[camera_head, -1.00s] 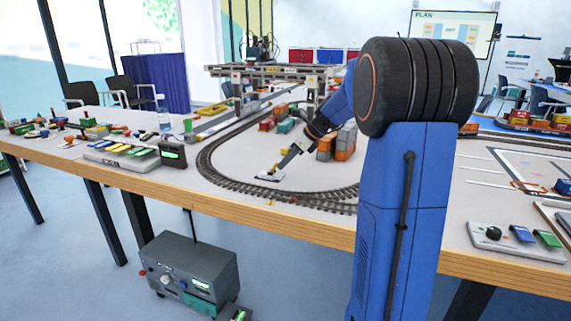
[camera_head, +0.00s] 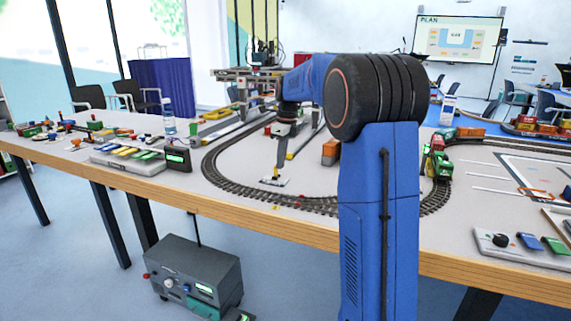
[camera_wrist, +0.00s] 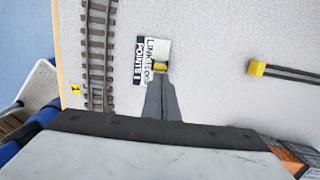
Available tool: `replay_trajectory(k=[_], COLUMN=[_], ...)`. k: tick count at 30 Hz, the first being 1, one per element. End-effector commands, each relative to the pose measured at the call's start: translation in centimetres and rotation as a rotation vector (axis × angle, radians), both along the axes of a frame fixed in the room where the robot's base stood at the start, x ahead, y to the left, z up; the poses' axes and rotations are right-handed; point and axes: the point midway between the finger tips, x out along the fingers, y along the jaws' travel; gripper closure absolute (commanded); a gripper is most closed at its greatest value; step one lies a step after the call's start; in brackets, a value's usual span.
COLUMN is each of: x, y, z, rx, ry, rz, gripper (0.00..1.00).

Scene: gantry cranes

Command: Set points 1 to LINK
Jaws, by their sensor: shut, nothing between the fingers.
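The points 1 plate (camera_wrist: 143,62) is a small white and dark panel on the tabletop, lettered POINTS 1 and, partly hidden, LINK. Its yellow lever (camera_wrist: 160,67) shows in the wrist view at the plate's lower right, nearer the gripper than the word LINK. In the head view, the plate (camera_head: 273,182) lies inside the track curve. My gripper (camera_wrist: 160,78) is shut and empty, pointing down with its tips right at the lever. Whether they touch it is unclear. The gripper (camera_head: 277,174) also shows over the plate in the head view.
Curved track (camera_wrist: 98,55) runs left of the plate, with a yellow number 1 tag (camera_wrist: 76,88) beside it. A yellow block with dark rods (camera_wrist: 257,69) lies to the right. A gantry crane (camera_head: 240,78) stands behind. A green locomotive (camera_head: 441,163) stands on the right track.

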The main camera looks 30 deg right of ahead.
Motion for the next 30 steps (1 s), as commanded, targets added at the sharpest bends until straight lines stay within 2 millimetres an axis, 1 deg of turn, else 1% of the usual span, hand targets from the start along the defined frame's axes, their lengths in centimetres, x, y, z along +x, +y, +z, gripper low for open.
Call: replay_trajectory(k=[1,3,11,24,30], x=[0.5,0.6,0.5,0.5,0.5], y=[0.4,0.5,0.3,0.4,0.4], z=[0.0,0.1,0.2,1.6,1.7], rx=[-0.027,-0.057,-0.05,-0.048,-0.048], ry=[0.035,0.071,0.065,0.064,0.064], rz=[0.005,0.002,0.0,0.0,0.0], gripper=[1.0,1.0,1.0,1.0,1.0])
